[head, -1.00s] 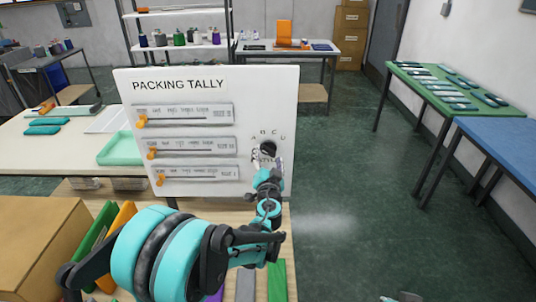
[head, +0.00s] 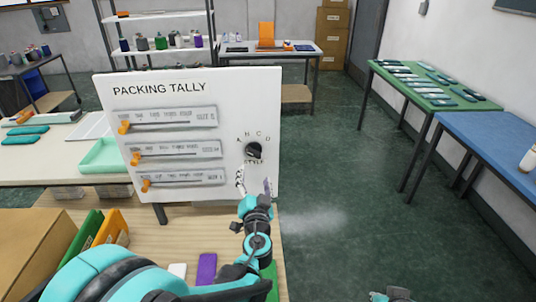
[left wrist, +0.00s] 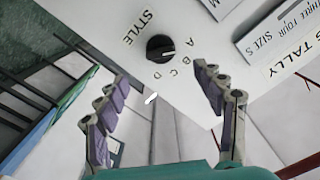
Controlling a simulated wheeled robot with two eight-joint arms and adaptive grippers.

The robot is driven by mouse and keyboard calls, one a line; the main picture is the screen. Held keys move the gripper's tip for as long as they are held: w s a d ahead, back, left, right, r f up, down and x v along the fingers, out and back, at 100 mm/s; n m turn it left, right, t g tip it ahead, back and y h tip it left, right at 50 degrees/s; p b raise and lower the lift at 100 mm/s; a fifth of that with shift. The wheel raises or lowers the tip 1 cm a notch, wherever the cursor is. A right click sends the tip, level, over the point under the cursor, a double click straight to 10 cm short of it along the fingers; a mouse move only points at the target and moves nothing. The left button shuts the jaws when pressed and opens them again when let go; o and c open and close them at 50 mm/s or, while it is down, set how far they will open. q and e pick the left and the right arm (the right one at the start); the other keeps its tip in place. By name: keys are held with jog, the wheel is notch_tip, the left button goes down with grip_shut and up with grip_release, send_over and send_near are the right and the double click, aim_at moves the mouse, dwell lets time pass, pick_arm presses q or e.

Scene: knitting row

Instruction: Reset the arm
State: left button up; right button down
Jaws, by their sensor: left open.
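The white packing tally board (head: 230,88) stands upright on a wooden table. It carries a black style knob (head: 254,150) with letters A to D around it. My left gripper (head: 254,184) is open and empty, below and apart from the knob. Its spread fingers (left wrist: 160,82) show in the wrist view. Part of my right arm shows at the bottom edge.
A cardboard box (head: 30,240) and green and orange folders (head: 112,228) are at the lower left. A purple piece (head: 207,268) lies on the table. A mint tray (head: 104,156) is left of the board.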

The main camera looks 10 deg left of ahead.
pick_arm(q)
jog(key=s+a+f+n+g, duration=0.35)
jog(key=s+a+g, duration=0.3)
jog(key=s, duration=0.45)
jog(key=s+d+f+g+h, duration=0.2)
jog(key=s+d, duration=0.1)
jog(key=s, duration=0.4)
jog(key=s+d+f+g+h, duration=0.1)
jog(key=s+d+f+h, duration=0.2)
jog(key=s, duration=0.4)
jog(key=shift+s+d+f+g, duration=0.15)
jog(key=shift+s+g, duration=0.05)
jog(key=shift+g, duration=0.15)
